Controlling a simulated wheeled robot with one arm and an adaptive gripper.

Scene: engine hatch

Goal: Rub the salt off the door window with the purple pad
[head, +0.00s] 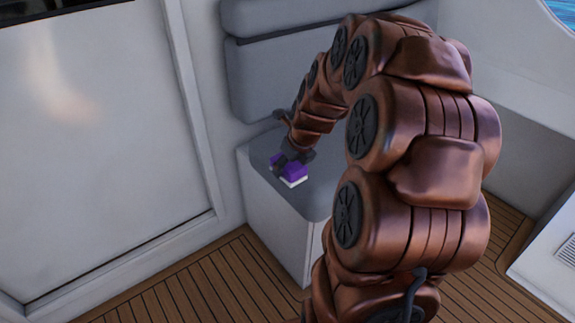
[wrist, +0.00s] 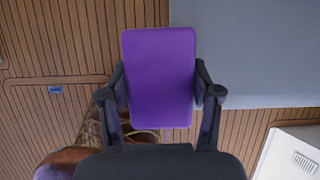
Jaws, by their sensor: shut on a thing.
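The purple pad (head: 292,174) has a white underside and shows in front of the grey bench seat in the head view. My gripper (head: 291,158) is shut on it. In the wrist view the purple pad (wrist: 160,75) sits upright in the picture between the two dark fingers of my gripper (wrist: 160,88), one on each long side. I cannot tell whether the pad touches the seat or hangs above it. A framed pale door panel (head: 110,140) fills the left of the head view, with a blurry whitish-tan patch (head: 62,90) at its upper left. I cannot tell whether this patch is salt.
The grey bench seat (head: 315,190) stands right of the door frame (head: 186,100), with a grey backrest (head: 265,85) behind it. Wooden floor (head: 190,285) lies open in front. A white ledge with a vent (head: 566,250) is at the right edge.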

